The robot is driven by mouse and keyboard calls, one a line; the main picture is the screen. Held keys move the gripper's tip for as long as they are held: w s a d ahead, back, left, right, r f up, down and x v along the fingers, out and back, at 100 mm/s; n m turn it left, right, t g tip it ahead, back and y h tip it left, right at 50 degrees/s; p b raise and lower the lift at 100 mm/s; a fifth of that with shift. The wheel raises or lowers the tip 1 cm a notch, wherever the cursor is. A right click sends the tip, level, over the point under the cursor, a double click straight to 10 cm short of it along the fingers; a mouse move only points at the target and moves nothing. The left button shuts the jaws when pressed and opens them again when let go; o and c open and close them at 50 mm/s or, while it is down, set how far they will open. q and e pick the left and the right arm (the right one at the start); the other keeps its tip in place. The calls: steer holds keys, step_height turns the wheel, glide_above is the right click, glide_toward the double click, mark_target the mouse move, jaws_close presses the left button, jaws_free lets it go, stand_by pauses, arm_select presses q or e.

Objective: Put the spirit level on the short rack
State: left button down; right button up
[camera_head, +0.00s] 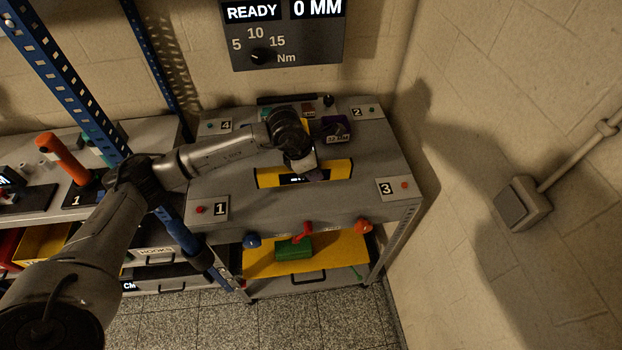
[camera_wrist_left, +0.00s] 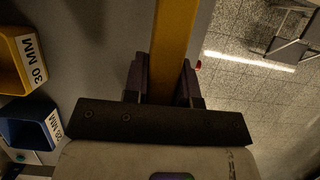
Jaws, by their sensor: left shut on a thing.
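The spirit level (camera_head: 335,171) is a yellow bar with a dark middle section. It appears over the grey bench top (camera_head: 235,180), with its long side running left to right. My left gripper (camera_head: 304,167) is shut on it near its middle. In the left wrist view the yellow bar (camera_wrist_left: 173,45) runs between the two dark fingers of the left gripper (camera_wrist_left: 163,82). I cannot tell whether the level touches the bench. No rack is clearly labelled as the short one. My right gripper is out of view.
Numbered plates lie near the bench corners, including plate 1 (camera_head: 214,209) and plate 3 (camera_head: 393,188). A dark blue bin (camera_head: 337,126) stands behind the level. A blue post (camera_head: 150,55) rises at left. A lower shelf (camera_head: 345,252) holds a green object (camera_head: 293,249).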

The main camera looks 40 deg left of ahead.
arm_select(q)
steer(key=shift+w+a+f+b, duration=0.15)
steer(key=shift+w+a+f, duration=0.1)
steer(key=shift+a+f, duration=0.15)
steer(key=shift+w+a+f+b, duration=0.15)
steer(key=shift+w+a+f, duration=0.1)
steer(key=shift+a, duration=0.25)
steer(key=shift+f+b, duration=0.8)
steer(key=shift+f, duration=1.1)
steer(key=shift+f, duration=0.2)
steer(key=c, duration=0.9)
jaws_free()
